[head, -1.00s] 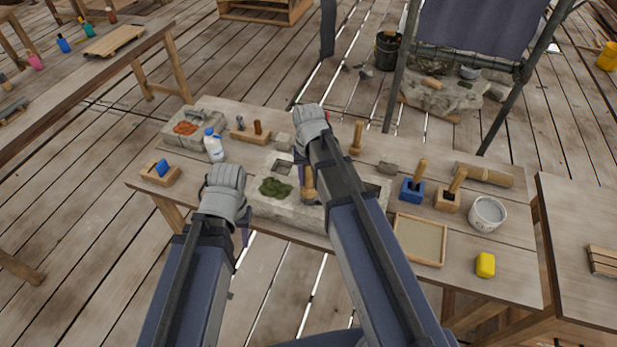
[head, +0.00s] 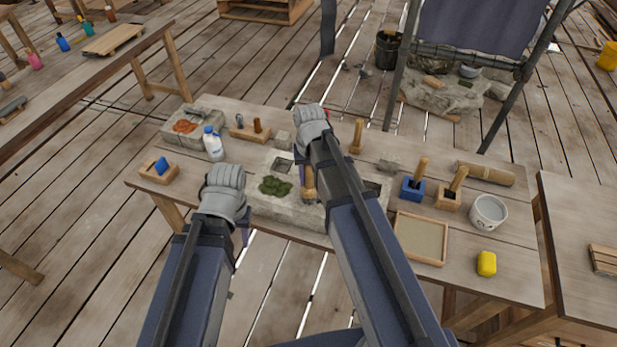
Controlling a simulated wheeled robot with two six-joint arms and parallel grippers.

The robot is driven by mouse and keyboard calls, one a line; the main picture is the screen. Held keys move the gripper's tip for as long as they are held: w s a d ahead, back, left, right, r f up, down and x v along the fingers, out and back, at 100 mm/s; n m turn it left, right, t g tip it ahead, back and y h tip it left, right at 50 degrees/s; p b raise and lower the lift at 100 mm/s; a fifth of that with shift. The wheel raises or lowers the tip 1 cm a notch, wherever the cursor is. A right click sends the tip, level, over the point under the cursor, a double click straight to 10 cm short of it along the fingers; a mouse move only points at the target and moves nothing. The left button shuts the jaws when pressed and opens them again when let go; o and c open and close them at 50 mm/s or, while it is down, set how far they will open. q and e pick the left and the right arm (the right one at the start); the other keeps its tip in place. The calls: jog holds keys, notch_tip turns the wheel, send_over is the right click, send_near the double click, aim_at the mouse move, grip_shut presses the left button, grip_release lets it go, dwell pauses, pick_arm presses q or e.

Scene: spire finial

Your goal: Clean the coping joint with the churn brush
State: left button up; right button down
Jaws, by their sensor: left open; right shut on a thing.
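The pale stone coping (head: 262,207) lies along the front middle of the workbench. A patch of green moss (head: 275,187) sits on its top, left of a wooden-handled brush (head: 309,184). My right gripper (head: 312,130) reaches over the coping and is shut on this brush, which stands roughly upright just right of the moss. The brush's lower end and its contact with the stone are partly hidden by my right arm. My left gripper (head: 225,190) is open and empty, at the coping's front left corner.
A milk-white bottle (head: 213,144) and a blue item in a wooden holder (head: 160,170) stand at left.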

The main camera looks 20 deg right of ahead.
jog(key=shift+s+d, duration=0.9)
jog(key=shift+d, duration=0.25)
jog(key=shift+s, duration=0.1)
jog(key=shift+s+d, duration=0.35)
jog(key=shift+d, duration=0.3)
jog(key=shift+s+d, duration=0.35)
jog(key=shift+d, duration=0.25)
jog(key=shift+s+d, duration=0.1)
jog(key=shift+d, duration=0.05)
jog(key=shift+s+d, duration=0.75)
jog(key=shift+d, duration=0.3)
jog(key=shift+d, duration=0.15)
jog(key=shift+s+d+r, duration=0.1)
jog(key=shift+s+d, duration=0.3)
jog(key=shift+d, duration=0.2)
jog(key=shift+s+d, duration=0.4)
jog(key=shift+d, duration=0.15)
